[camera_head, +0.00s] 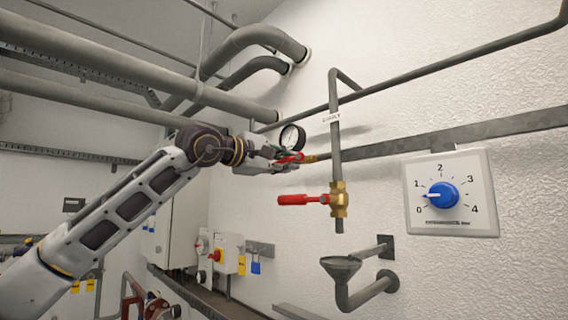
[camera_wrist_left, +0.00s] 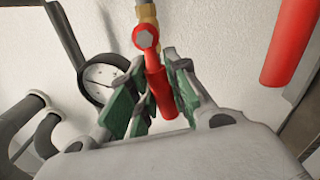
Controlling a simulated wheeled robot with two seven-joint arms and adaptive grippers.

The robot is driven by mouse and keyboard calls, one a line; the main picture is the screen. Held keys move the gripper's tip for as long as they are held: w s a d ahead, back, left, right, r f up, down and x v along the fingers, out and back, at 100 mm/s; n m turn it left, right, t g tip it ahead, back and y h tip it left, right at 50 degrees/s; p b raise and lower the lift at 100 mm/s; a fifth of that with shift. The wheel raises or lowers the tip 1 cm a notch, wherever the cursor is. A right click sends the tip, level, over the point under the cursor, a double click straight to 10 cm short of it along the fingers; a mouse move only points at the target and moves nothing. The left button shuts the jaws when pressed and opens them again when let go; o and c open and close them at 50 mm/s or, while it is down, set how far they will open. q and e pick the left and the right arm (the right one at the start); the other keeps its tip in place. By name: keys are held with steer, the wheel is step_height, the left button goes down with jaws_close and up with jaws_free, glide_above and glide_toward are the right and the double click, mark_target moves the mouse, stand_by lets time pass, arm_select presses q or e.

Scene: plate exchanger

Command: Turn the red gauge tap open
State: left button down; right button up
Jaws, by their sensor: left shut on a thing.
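The red gauge tap (camera_head: 297,157) sits on a small brass fitting beside the grey vertical pipe, close to the round gauge (camera_head: 291,137). My left gripper (camera_head: 284,162) is at the tap, shut on its handle. In the left wrist view the red handle (camera_wrist_left: 160,90) lies between the green-padded fingers of my left gripper (camera_wrist_left: 152,98). Its hub, with a grey bolt head, shows beyond the fingertips, below the brass fitting (camera_wrist_left: 148,13). The gauge dial (camera_wrist_left: 103,77) is just left of the fingers. My right gripper is not in view.
A second, larger red lever (camera_head: 300,199) on a brass valve (camera_head: 339,199) sits lower on the vertical pipe (camera_head: 335,150). A grey funnel drain (camera_head: 341,267) is below it. A blue dial panel (camera_head: 443,194) is on the wall at right.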

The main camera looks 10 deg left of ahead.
arm_select(q)
steer(key=shift+r+m+p, duration=0.3)
steer(key=shift+m+p, duration=0.15)
steer(key=shift+m, duration=0.35)
steer(key=c, duration=1.3)
jaws_free()
steer(key=shift+c, duration=0.2)
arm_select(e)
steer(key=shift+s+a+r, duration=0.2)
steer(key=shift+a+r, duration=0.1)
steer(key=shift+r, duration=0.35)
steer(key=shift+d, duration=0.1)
arm_select(q)
steer(key=shift+s+a, duration=0.35)
steer(key=shift+s, duration=0.1)
steer(key=v, duration=1.1)
